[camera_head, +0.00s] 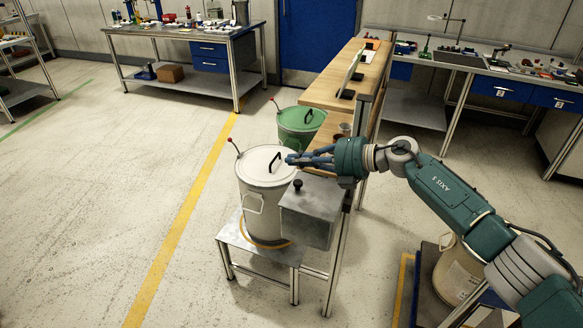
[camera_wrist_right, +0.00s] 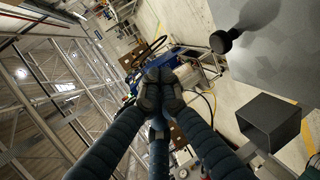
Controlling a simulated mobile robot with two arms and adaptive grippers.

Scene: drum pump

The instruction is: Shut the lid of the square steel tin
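The square steel tin (camera_head: 305,229) is a grey metal box at the near end of the wooden bench. Its flat grey lid (camera_head: 322,197) has a black knob (camera_head: 298,185) and lies over the top; I cannot tell whether it is fully down. In the right wrist view the knob (camera_wrist_right: 221,42) stands on a grey plate (camera_wrist_right: 268,45) at upper right. My right gripper (camera_head: 290,159) is above and behind the knob, apart from it, its fingers pointing left. In the wrist view its fingertips (camera_wrist_right: 160,90) meet with nothing visible between them. My left gripper is out of view.
A white lidded drum (camera_head: 262,200) stands on a low steel stand (camera_head: 262,252), left of the tin. A green drum (camera_head: 296,125) is behind it. The wooden bench (camera_head: 340,85) runs away behind my gripper. The floor at left is clear.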

